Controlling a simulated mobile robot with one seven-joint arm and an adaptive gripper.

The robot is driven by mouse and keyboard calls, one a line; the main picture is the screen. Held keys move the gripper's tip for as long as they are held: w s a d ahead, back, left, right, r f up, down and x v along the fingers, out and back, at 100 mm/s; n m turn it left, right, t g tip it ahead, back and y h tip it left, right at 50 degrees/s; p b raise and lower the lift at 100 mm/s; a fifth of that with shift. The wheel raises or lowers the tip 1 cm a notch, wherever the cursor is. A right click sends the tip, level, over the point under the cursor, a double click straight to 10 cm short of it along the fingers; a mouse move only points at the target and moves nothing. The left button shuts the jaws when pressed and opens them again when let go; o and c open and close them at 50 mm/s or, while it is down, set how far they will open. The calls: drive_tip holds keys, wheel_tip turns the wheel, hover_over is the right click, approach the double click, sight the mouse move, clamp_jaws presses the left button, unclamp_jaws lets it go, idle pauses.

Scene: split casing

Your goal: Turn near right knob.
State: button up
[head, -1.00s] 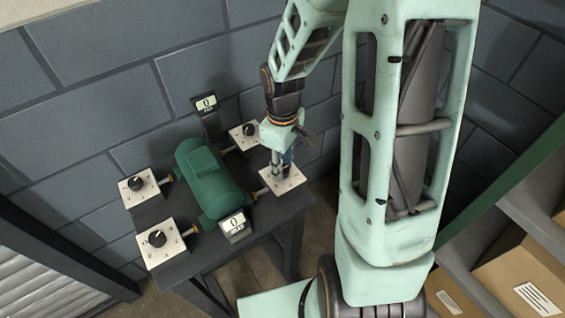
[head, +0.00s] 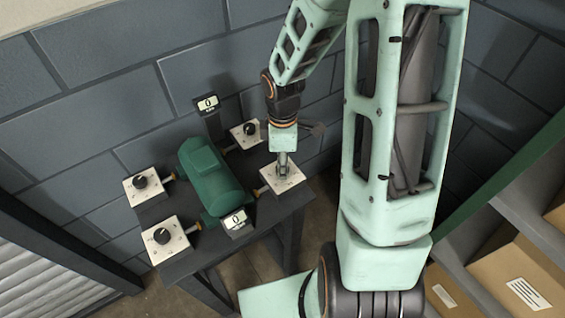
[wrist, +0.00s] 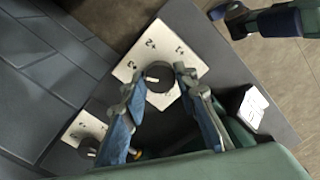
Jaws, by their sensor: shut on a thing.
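The knob under my gripper is a round black one (wrist: 160,87) with a white pointer mark, on a white marked plate (wrist: 136,64). It shows between my two fingers in the wrist view. In the head view its plate (head: 296,180) is on the right side of the dark table, and my gripper (head: 283,163) hides most of the knob. My gripper (wrist: 159,73) points down and is shut on the knob, one finger on each side. The plate's numerals are only partly readable.
A green motor-like casing (head: 213,182) lies mid-table. Other black knobs stand at back (head: 250,129), left (head: 140,182) and front left (head: 161,236). Two small displays (head: 209,103) (head: 235,220) appear to read 0. Shelves with boxes (head: 515,280) stand at right.

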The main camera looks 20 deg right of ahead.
idle(0.3)
drive_tip(key=o, duration=1.2)
drive_tip(key=shift+c, duration=0.2)
drive_tip(key=shift+r, duration=0.15)
wheel_tip(320, 180, up, 12)
